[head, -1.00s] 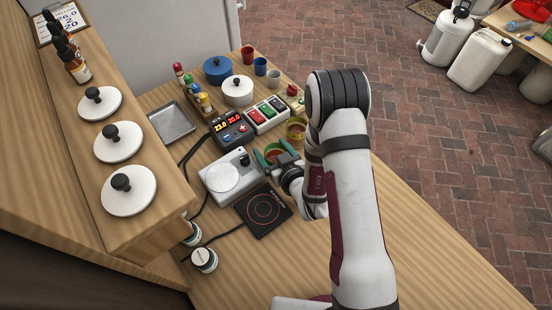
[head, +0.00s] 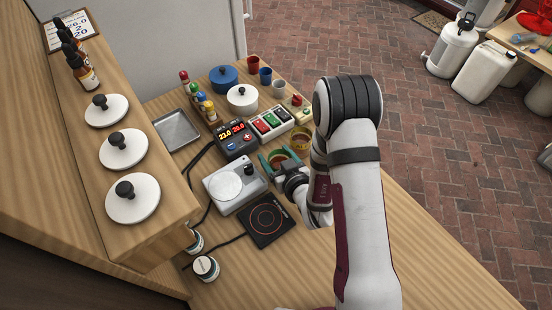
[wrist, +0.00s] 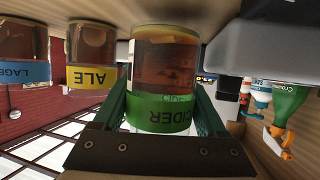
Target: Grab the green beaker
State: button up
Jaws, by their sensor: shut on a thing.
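The green beaker is a clear glass with amber liquid and a green band reading CIDER, seen upside down in the wrist view (wrist: 165,62). My gripper (wrist: 165,95) has one green finger on each side of it and is shut on it. In the head view, my gripper (head: 281,160) is at the beaker beside the scale, and the beaker's reddish-brown top (head: 277,156) shows between the fingers. I cannot tell if its base is clear of the counter.
A yellow-banded ALE beaker (wrist: 92,75) and a blue-banded LAGER beaker (wrist: 22,72) stand close by. The white scale (head: 234,184), black hot plate (head: 266,219) and switch box (head: 270,122) surround my gripper. The wooden counter (head: 400,235) is bare at the front right.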

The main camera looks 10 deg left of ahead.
jog(key=r, duration=0.3)
jog(key=shift+d, duration=0.25)
jog(key=s+d+r, duration=0.1)
jog(key=d+r, duration=0.5)
jog(key=d, duration=0.5)
jog(key=shift+s+r, duration=0.25)
jog(key=shift+s, duration=0.1)
jog(key=shift+a, duration=0.1)
dwell(0.6)
